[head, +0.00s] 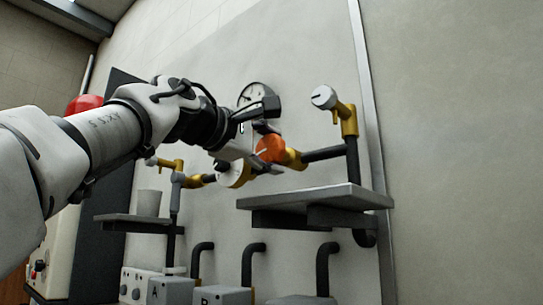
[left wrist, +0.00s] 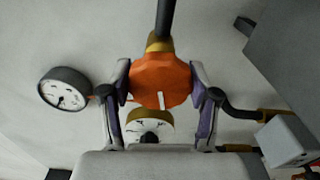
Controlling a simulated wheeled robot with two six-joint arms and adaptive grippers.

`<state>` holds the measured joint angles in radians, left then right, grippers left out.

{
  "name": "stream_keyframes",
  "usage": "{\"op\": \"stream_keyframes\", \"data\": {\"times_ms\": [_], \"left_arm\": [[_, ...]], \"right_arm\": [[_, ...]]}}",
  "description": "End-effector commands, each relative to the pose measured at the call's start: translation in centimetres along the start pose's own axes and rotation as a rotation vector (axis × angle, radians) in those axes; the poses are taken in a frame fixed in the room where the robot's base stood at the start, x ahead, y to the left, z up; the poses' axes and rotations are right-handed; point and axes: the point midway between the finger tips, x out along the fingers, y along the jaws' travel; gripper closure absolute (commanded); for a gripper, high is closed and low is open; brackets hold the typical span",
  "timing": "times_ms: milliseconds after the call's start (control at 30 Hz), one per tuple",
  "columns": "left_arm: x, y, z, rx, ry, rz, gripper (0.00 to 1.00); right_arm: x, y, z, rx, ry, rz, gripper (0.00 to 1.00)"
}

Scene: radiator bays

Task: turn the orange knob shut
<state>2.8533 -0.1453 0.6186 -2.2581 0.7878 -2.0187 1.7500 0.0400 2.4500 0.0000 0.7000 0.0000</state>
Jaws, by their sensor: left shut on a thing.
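The orange knob (head: 270,149) sits on a brass valve fitting joined to a dark pipe on the wall. It also shows in the left wrist view (left wrist: 160,80), with a white mark on its face. My left gripper (head: 266,150) is shut on the orange knob, one finger on each side of it, as the left wrist view (left wrist: 160,92) shows. The head view hides part of the knob behind the gripper. My right gripper is in neither view.
A pressure gauge (head: 254,95) is just above the knob. A white round dial (head: 235,174) is close below left. A grey shelf (head: 315,197) juts out below right, under a brass valve with a grey cap (head: 324,97). Grey boxes (head: 222,295) stand below.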

Motion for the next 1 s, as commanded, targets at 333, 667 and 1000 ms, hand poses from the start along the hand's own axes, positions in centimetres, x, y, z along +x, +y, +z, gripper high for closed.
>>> {"op": "stream_keyframes", "data": {"times_ms": [333,667,1000], "left_arm": [[-0.15,0.27,-0.03,0.207,0.002,0.009,0.74],[-0.16,0.34,-0.04,0.269,0.002,0.009,0.74],[-0.18,0.38,-0.03,0.27,0.003,0.01,0.32]], "right_arm": [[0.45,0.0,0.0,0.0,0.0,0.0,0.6],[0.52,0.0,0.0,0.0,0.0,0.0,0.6],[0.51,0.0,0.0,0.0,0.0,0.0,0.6]]}}
